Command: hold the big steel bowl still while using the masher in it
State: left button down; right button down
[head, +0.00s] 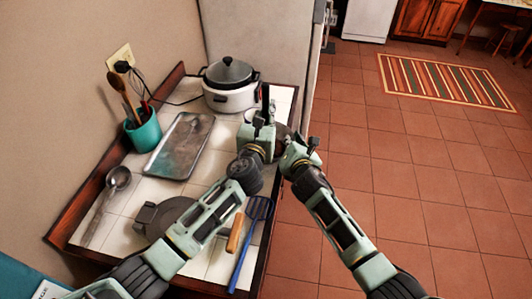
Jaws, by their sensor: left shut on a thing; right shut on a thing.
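The big steel bowl (283,141) is mostly hidden behind my grippers at the counter's right edge; a dark curved part shows between them, and a pale rim piece shows left of my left gripper. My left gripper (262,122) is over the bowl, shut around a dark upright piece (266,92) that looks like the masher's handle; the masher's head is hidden. My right gripper (302,147) is lower and to the right, shut at the bowl's right side, apparently on its rim. The exact finger contact is too small to see.
A white cooker (232,95) with a grey lid stands behind. A metal tray (180,146), a teal crock (142,134) of utensils and a ladle (118,180) are left. A dark pan (150,218), a wooden handle (235,232) and a blue turner (242,255) lie near my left arm.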

pick_arm(q)
jog(key=shift+f, duration=0.5)
jog(key=shift+r, duration=0.1)
jog(key=shift+r, duration=1.55)
jog(key=shift+f, duration=0.3)
jog(key=shift+f, duration=1.3)
jog(key=shift+r, duration=1.6)
jog(key=shift+r, duration=0.15)
